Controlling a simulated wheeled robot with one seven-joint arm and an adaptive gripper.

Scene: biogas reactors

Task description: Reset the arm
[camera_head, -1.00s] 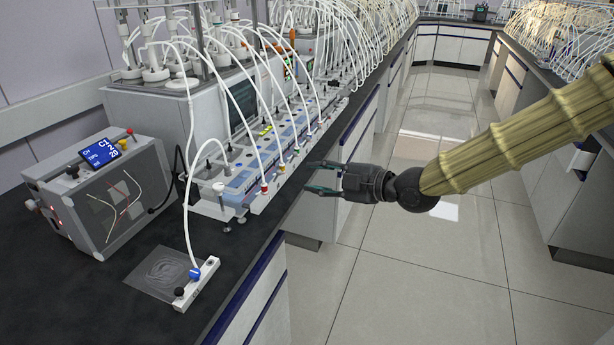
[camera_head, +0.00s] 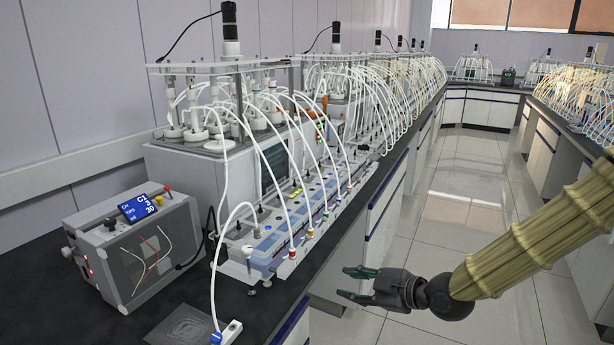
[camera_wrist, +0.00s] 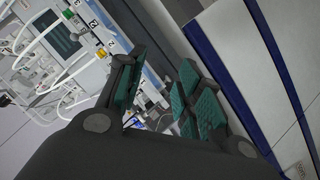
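My gripper (camera_head: 360,284) is at the end of my sleeved arm, out over the aisle just right of the bench edge. Its two dark fingers with green pads are spread apart, and nothing is between them. In the wrist view, my gripper (camera_wrist: 160,95) also shows its green pads apart, with the bench equipment beyond on the left and a white cabinet front on the right. The fingers touch nothing that I can see.
The black bench (camera_head: 50,290) on the left carries a grey box with a blue display (camera_head: 140,207), a valve strip (camera_head: 262,250) with white tubes, and reactors. A small white block with a blue fitting (camera_head: 226,333) is at the bottom. The aisle floor (camera_head: 450,215) is clear.

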